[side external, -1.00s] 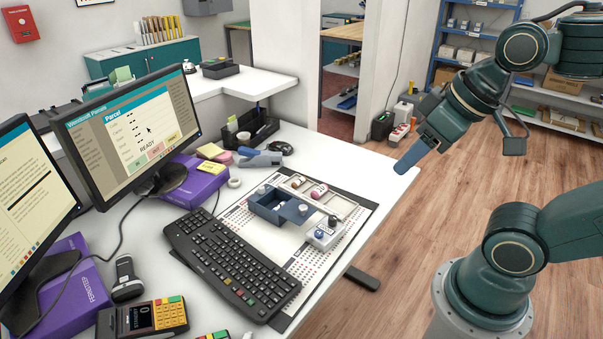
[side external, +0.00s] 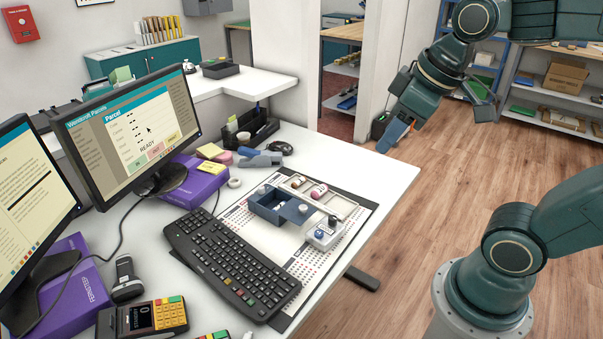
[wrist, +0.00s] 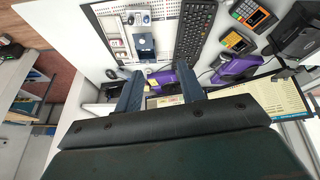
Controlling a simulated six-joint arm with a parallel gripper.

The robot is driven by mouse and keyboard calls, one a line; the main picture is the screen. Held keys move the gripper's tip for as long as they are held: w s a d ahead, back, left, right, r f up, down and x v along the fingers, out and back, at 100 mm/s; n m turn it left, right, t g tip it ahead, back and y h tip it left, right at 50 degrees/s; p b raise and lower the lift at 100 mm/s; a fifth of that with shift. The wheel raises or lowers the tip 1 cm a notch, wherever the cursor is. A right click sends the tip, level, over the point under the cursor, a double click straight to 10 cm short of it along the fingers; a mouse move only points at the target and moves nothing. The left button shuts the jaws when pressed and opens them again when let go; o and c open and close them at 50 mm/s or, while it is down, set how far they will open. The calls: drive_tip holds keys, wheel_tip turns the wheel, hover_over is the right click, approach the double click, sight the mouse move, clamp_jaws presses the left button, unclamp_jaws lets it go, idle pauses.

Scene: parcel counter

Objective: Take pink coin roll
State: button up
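A pinkish-red coin roll (side external: 318,191) lies in a shallow white compartment tray (side external: 342,206) on the counter mat. A second small orange-brown roll (side external: 297,182) lies to its left in the same tray. The tray also shows at the top left of the wrist view (wrist: 113,27), where the rolls are too small to tell apart clearly. My gripper (side external: 394,135) hangs in the air to the right of the tray and above it, well apart from the rolls. In the wrist view its two fingers (wrist: 157,72) stand wide apart with nothing between them.
A blue open box (side external: 277,212) stands beside the tray, with a clear box (side external: 323,236) in front. A keyboard (side external: 232,267) lies left of the mat. A monitor (side external: 135,130) stands behind. The counter's right back part is clear.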

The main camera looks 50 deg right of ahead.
drive_tip(key=w+d+n+g, duration=0.1)
drive_tip(key=w+d+n, duration=0.3)
drive_tip(key=w, duration=0.7)
drive_tip(key=n+g, duration=0.4)
drive_tip(key=n, duration=0.7)
hover_over(320, 188)
wheel_tip(320, 188, down, 26)
drive_tip(key=shift+f, duration=0.2)
drive_tip(key=shift+f, duration=4.2)
